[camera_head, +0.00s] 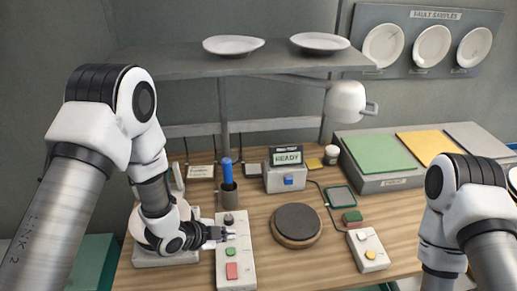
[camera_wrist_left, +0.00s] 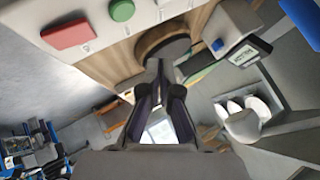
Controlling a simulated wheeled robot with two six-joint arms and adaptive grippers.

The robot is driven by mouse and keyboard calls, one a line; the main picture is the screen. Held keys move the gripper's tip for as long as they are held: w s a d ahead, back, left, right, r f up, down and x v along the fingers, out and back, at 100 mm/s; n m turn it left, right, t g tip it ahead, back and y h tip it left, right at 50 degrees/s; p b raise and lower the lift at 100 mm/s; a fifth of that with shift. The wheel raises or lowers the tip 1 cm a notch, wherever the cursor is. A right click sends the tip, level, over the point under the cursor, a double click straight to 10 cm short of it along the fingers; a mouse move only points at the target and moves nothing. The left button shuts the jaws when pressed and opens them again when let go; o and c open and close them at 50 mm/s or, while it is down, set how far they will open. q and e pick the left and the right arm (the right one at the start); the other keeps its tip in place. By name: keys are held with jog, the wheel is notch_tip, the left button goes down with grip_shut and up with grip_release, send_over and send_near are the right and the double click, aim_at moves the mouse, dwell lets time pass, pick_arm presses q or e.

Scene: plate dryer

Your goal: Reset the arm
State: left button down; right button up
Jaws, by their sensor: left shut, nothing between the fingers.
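My left arm comes in from the left in the head view. My left gripper (camera_head: 224,234) is shut and empty, with its fingertips over the white control panel (camera_head: 236,256) between its dark knob (camera_head: 229,219) and its green button (camera_head: 230,251). I cannot tell if the tips touch the panel. In the left wrist view the gripper's dark fingers (camera_wrist_left: 160,78) come together at the tips. That view also shows the panel's green button (camera_wrist_left: 121,10) and red button (camera_wrist_left: 66,33). My right arm shows at the right, but its gripper is out of view.
A round dark turntable (camera_head: 297,222) stands right of the panel. A box with a READY display (camera_head: 287,158) is behind it. A grey shelf (camera_head: 180,63) above bears two white plates. Coloured pads (camera_head: 382,153) lie at the back right. A small button box (camera_head: 368,250) stands in front.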

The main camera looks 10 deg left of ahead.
pick_arm(q)
jog(key=s+a+f+n+g+y, duration=0.1)
jog(key=s+f+n, duration=0.2)
jog(key=s, duration=0.1)
jog(key=s+a+f+n+g+y, duration=0.1)
jog(key=s+a+f+n, duration=0.1)
jog(key=s, duration=0.3)
jog(key=s+a+f+n+g+y, duration=0.1)
jog(key=s+a+f+n, duration=0.1)
jog(key=s+f+n, duration=0.2)
jog(key=shift+s+a+f+n, duration=0.2)
jog(key=shift+f+n, duration=0.1)
jog(key=shift+f, duration=0.1)
jog(key=s+a+f+n+g+y, duration=0.1)
jog(key=s+a+f+n+g, duration=0.15)
jog(key=s, duration=0.35)
jog(key=s+a+f+n+g+y, duration=0.1)
jog(key=s+n, duration=0.3)
jog(key=s, duration=0.2)
notch_tip(320, 180, down, 11)
jog(key=s+b, duration=0.1)
jog(key=b, duration=1)
jog(key=shift+a+r+n+g+y, duration=0.2)
jog(key=shift+a+n+g+y, duration=0.15)
jog(key=shift+n, duration=0.1)
